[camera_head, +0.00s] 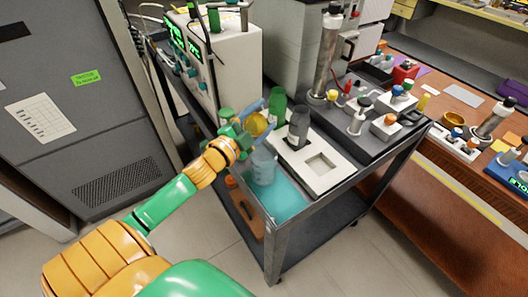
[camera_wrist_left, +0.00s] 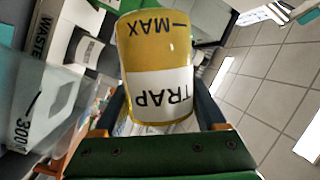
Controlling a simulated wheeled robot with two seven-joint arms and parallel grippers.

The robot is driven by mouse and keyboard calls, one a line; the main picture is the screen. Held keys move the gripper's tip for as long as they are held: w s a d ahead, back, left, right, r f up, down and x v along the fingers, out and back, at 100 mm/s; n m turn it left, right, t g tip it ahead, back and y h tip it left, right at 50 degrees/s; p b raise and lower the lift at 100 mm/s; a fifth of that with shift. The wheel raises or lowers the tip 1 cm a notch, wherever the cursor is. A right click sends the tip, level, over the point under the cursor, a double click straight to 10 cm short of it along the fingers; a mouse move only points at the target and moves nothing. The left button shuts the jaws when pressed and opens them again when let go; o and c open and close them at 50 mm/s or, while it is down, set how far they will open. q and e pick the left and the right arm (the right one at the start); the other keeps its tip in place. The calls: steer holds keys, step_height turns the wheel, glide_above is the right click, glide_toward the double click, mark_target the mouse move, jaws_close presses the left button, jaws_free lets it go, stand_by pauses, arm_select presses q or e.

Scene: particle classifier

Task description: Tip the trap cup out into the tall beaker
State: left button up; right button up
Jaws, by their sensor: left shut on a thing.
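The trap cup (camera_wrist_left: 155,100) is yellow with a white label reading TRAP and a MAX mark. In the head view the yellow cup (camera_head: 257,124) is partly hidden by the fingers. My left gripper (camera_head: 250,122) is shut on it and holds it up over the cart. The clear tall beaker (camera_head: 263,167) stands on the teal mat, below the cup in the picture and apart from it. It also shows at the left edge of the wrist view (camera_wrist_left: 40,108), with a 300 mark. I cannot tell the cup's exact tilt or what it holds. My right gripper is out of view.
A white block (camera_head: 318,178) with a square recess holds a dark grey container (camera_head: 299,125); a green one (camera_head: 277,103) stands behind. A white instrument (camera_head: 226,62) is at the back left. The teal mat (camera_head: 285,202) has free room in front of the beaker.

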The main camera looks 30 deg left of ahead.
arm_select(q)
steer(key=shift+s+d+r+m+t+b, duration=0.1)
steer(key=shift+r+m+t+b, duration=0.1)
steer(key=shift+m+b, duration=0.5)
steer(key=shift+d+r+m+t+b, duration=0.15)
steer(key=shift+m+b, duration=0.25)
steer(key=shift+b, duration=0.5)
steer(key=shift+s+d+r+m+t+h+b, duration=0.1)
steer(key=shift+s+d+m+t+h+b, duration=0.15)
steer(key=shift+d+m+t+h+b, duration=0.45)
stand_by(0.4)
steer(key=shift+s+d+r+m+t+h+b, duration=0.15)
steer(key=shift+m+b, duration=0.25)
steer(key=shift+m, duration=0.65)
steer(key=shift+s+d+r+m+h+b, duration=0.1)
steer(key=shift+d+m+h+b, duration=0.3)
steer(key=shift+m, duration=0.7)
steer(key=shift+s+d+r+m+t+h+b, duration=0.1)
steer(key=shift+m+b, duration=0.35)
steer(key=shift+m, duration=0.6)
stand_by(0.9)
steer(key=shift+s+d+r+m+h, duration=0.1)
steer(key=shift+d+r+m+h, duration=0.1)
steer(key=shift+r+m, duration=0.25)
steer(key=shift+d+r+m+h, duration=0.15)
steer(key=shift+r+m, duration=0.15)
steer(key=shift+m, duration=0.25)
